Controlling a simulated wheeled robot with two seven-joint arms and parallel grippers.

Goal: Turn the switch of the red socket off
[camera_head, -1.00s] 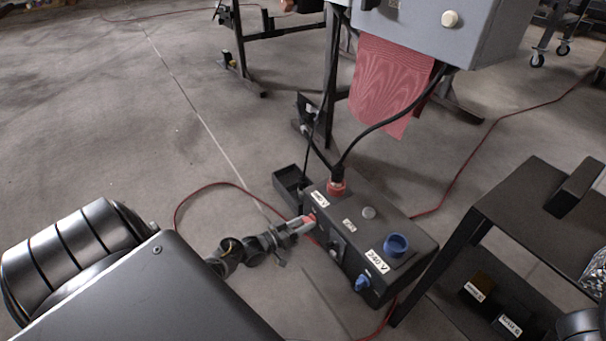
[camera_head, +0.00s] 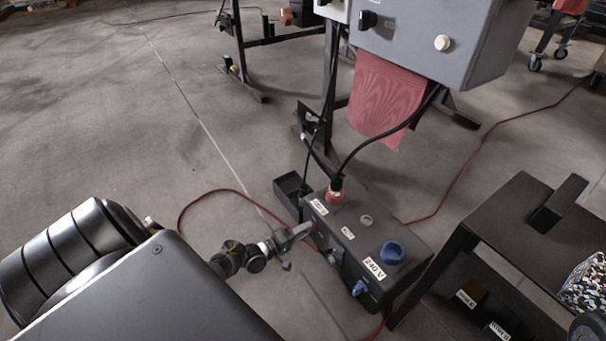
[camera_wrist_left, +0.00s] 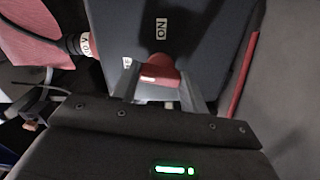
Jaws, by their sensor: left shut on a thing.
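The dark socket box (camera_head: 352,225) stands on the floor. Its red socket (camera_head: 336,194) has a black cable plugged in at the top. My left gripper (camera_head: 306,229) reaches the box's left-facing side below the red socket. In the left wrist view my left gripper (camera_wrist_left: 158,84) is shut on the red switch (camera_wrist_left: 160,72), one finger on each side of it. An "ON" label (camera_wrist_left: 160,28) shows on the box face beyond the switch. A second label beside the switch is partly hidden by a finger. My right gripper is not in view.
The box also has a blue socket (camera_head: 392,252) labelled 240 V and a blue switch (camera_head: 360,288). A dark table (camera_head: 520,215) stands close on the right. A grey cabinet (camera_head: 430,45) with a red cloth hangs behind. A red cable (camera_head: 215,190) lies on the floor.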

